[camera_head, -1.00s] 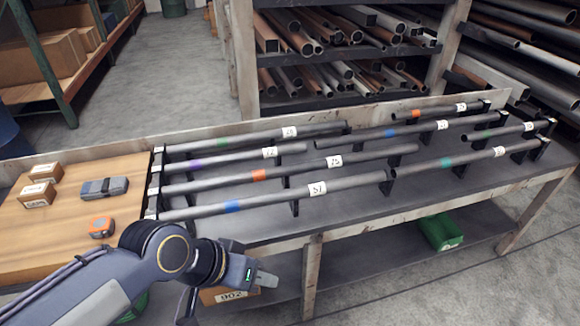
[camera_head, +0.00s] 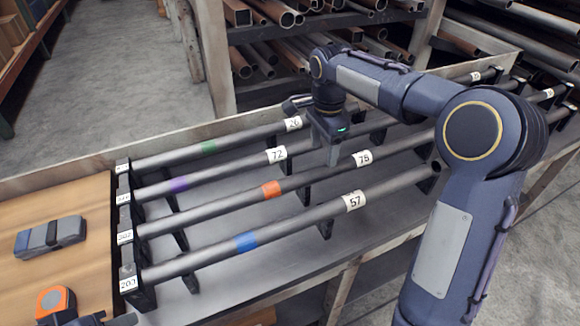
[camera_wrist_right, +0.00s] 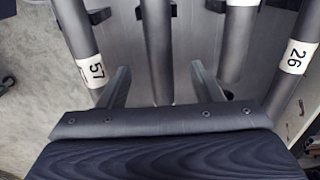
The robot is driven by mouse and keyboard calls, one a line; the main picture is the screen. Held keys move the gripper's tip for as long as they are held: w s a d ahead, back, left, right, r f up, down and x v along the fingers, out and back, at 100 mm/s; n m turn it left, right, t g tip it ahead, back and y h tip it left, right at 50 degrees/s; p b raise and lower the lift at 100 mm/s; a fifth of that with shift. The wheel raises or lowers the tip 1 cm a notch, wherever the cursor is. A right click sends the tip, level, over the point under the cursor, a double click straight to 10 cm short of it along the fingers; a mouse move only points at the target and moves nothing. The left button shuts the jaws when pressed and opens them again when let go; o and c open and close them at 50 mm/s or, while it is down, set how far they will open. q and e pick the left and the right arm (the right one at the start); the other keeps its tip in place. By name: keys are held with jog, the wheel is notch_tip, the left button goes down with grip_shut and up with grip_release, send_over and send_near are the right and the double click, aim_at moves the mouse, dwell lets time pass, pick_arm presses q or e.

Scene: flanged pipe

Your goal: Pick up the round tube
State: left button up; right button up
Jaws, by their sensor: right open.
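Several long grey tubes lie side by side on black supports. They are the blue-banded tube 57 (camera_head: 300,225), the orange-banded tube 78 (camera_head: 215,207), the purple-banded tube 72 (camera_head: 225,171) and the green-banded tube 26 (camera_head: 250,136). Tube 57 shows a round open end; I cannot tell which one the task means. My right gripper (camera_head: 333,157) points down at tube 78, near its label, open and empty. In the right wrist view, one tube (camera_wrist_right: 158,45) runs between the spread fingers, with tube 57 (camera_wrist_right: 77,35) to the left. Whether the fingers touch it is unclear.
A wooden board (camera_head: 75,195) at the left holds a grey tool (camera_head: 50,237) and an orange tape measure (camera_head: 56,303). Racks of pipes stand behind. A raised rim (camera_head: 70,176) runs along the bench's back. Neighbouring tubes lie close on both sides.

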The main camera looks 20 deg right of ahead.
aim_at(324, 167)
jog(key=f, duration=0.5)
jog(key=f+b, duration=0.1)
jog(key=f, duration=0.1)
jog(key=shift+d+f, duration=0.2)
jog(key=shift+d, duration=0.05)
grip_shut()
jog(key=shift+r, duration=0.15)
